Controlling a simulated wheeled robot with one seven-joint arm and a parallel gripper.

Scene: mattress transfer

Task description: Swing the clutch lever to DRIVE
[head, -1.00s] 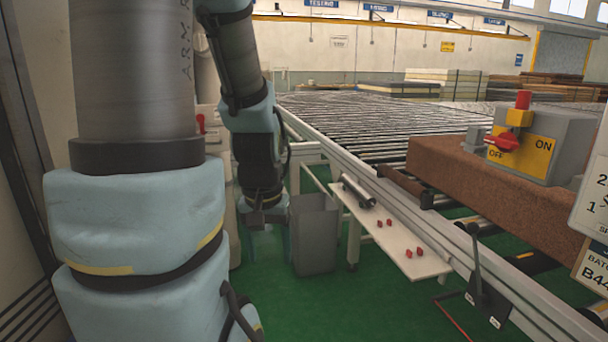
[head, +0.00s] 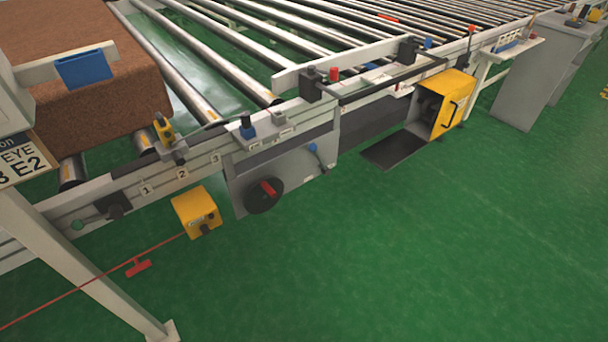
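No lever with a readable DRIVE label shows in the head view, so I cannot tell which part, if any, is the clutch lever. A black disc with a red handle (head: 267,189) sits on a grey panel (head: 285,178) on the side of the conveyor. A small black fitting (head: 116,205) is on the rail near the numbers 1, 2 and 3. My gripper is not in view.
A brown mattress block (head: 85,85) lies on rollers at the upper left. A yellow box (head: 197,212) with a red pull cord hangs below the rail. An open yellow cabinet (head: 440,105) stands further right. A white post (head: 85,265) is at the front left. Green floor is clear at front right.

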